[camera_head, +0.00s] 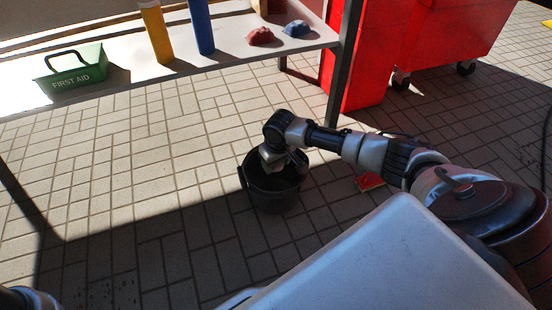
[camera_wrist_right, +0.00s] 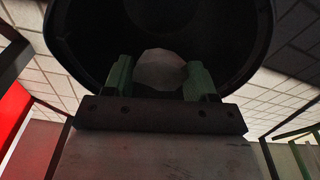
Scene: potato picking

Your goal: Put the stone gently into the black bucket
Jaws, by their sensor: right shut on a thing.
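The black bucket (camera_head: 270,193) stands on the tiled floor near the middle of the head view. My right gripper (camera_head: 283,167) is at the bucket's mouth, pointing down into it. In the right wrist view the pale, rounded stone (camera_wrist_right: 160,70) sits between the two green fingers of my right gripper (camera_wrist_right: 162,80), which is shut on it. Behind the stone the dark inside of the bucket (camera_wrist_right: 85,50) fills the upper middle of that view. The stone is hidden in the head view. My left gripper is not in view.
A table (camera_head: 120,78) at the back holds a green first aid box (camera_head: 75,72), a yellow cylinder (camera_head: 155,32), a blue cylinder (camera_head: 201,28) and small red and blue items. A red wheeled bin (camera_head: 450,40) stands at the back right. Floor left of the bucket is clear.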

